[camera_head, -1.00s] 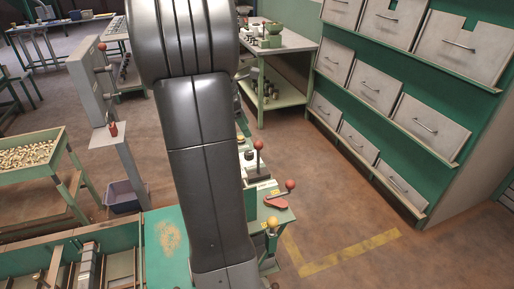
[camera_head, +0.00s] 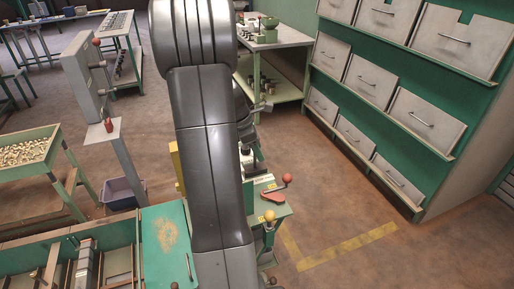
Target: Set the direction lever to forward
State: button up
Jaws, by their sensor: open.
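A machine bench (camera_head: 283,211) with several ball-topped levers stands right of my arm. One lever (camera_head: 278,188) has a red knob and red base and leans right and up. A yellow-knobbed lever (camera_head: 269,216) stands at the bench's front edge. Which one is the direction lever, I cannot tell. My gripper (camera_head: 256,142) is open, partly hidden behind my arm, over the rear of the bench by the white plate (camera_head: 261,179). The upright red-knobbed lever there is now hidden by it; contact cannot be told.
My dark arm covers the picture's middle. A green drawer rack (camera_head: 400,95) stands at the right. A nut-filled tray table (camera_head: 28,155) and a grey post machine (camera_head: 85,85) stand at the left. Floor right of the bench is free, with a yellow line (camera_head: 345,250).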

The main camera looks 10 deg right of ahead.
jog(key=shift+c, duration=0.2)
grip_shut()
